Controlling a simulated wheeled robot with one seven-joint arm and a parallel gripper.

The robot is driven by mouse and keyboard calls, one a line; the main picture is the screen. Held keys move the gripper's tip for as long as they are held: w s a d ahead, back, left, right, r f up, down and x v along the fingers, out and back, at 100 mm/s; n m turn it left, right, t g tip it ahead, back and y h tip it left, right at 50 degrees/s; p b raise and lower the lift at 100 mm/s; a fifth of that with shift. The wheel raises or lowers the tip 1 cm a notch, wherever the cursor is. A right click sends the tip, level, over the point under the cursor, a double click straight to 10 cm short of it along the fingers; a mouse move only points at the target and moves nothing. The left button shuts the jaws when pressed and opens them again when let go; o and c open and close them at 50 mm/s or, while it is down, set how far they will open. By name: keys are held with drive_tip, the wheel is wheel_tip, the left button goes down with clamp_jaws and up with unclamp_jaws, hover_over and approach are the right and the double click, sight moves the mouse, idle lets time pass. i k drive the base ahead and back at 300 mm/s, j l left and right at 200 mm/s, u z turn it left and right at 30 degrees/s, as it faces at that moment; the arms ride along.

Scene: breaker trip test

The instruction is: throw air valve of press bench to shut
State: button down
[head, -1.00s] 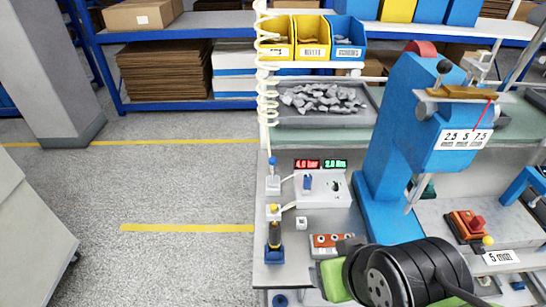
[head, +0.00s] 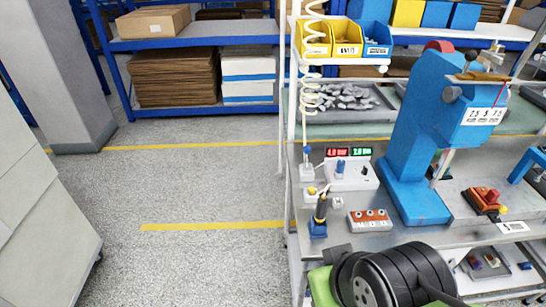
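The press bench (head: 380,240) stands at the right with a blue press (head: 408,150) on it. At its left end a white coiled hose (head: 309,75) hangs to a small white fitting with a blue knob (head: 306,170). A yellow-knobbed fitting (head: 311,191) is just below it. Beside them a white box (head: 352,178) carries a blue lever (head: 340,166) that looks upright. I cannot tell for certain which of these is the air valve or its setting. My black arm links show at the bottom; no gripper fingers can be made out.
Red and green displays (head: 349,151) stand behind the white box. A dark-handled tool in a blue holder (head: 318,228) and an orange-topped button box (head: 370,220) are nearby. A tray of grey parts (head: 345,100) is behind. Open floor lies left, with a pale cabinet (head: 40,210) at the edge.

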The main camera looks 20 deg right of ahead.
sight(306, 149)
drive_tip(key=i+j, duration=0.1)
drive_tip(key=j, duration=0.45)
drive_tip(key=i+j+u, duration=0.1)
drive_tip(key=j, duration=0.4)
drive_tip(key=i+j, duration=0.1)
drive_tip(key=j, duration=0.4)
drive_tip(key=i+j+u, duration=0.1)
drive_tip(key=i, duration=0.4)
drive_tip(key=i+j, duration=0.2)
drive_tip(key=i, duration=0.3)
drive_tip(key=i+l+u, duration=0.1)
drive_tip(key=i+l, duration=0.65)
drive_tip(key=l, duration=0.3)
drive_tip(key=u, duration=0.05)
